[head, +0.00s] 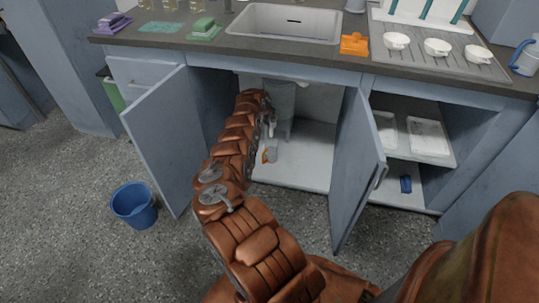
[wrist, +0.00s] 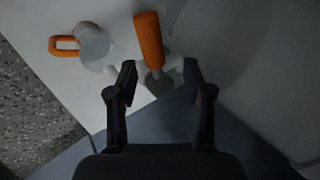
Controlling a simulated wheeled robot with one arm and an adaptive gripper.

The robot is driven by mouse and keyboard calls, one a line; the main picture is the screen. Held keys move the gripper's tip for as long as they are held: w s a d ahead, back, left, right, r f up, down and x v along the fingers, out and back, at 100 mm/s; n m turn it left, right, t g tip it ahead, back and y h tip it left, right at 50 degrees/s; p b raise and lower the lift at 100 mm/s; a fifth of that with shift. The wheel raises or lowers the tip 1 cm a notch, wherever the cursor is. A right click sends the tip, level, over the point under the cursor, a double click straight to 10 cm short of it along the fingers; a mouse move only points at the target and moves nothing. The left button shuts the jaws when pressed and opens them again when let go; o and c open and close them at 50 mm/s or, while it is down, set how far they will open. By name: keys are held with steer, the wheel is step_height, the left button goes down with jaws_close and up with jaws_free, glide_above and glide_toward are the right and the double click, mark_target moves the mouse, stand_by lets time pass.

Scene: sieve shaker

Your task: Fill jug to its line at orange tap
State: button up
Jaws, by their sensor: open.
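The orange tap (wrist: 149,40) shows in the wrist view as an upright orange lever on a pale fitting. My gripper (wrist: 160,75) is open, with the lower end of the tap in line between its fingertips; I cannot tell whether they touch it. A greyish jug (wrist: 94,47) with an orange handle is just left of the tap. In the head view the jug (head: 271,153) stands on the floor of the open sink cabinet, below my gripper (head: 269,124). Its fill line and water level cannot be made out. My arm hides the tap in the head view.
Open cabinet doors stand left (head: 160,140) and right (head: 358,170) of my arm. A blue bucket (head: 134,205) is on the floor at the left. The counter above carries a sink (head: 285,22), an orange item (head: 354,44) and white cups (head: 437,47). The cabinet floor right of the jug is clear.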

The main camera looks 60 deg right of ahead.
steer(key=v, duration=1.1)
steer(key=shift+r, duration=0.15)
steer(key=shift+s+a+r, duration=0.1)
steer(key=shift+a+r, duration=0.05)
stand_by(0.8)
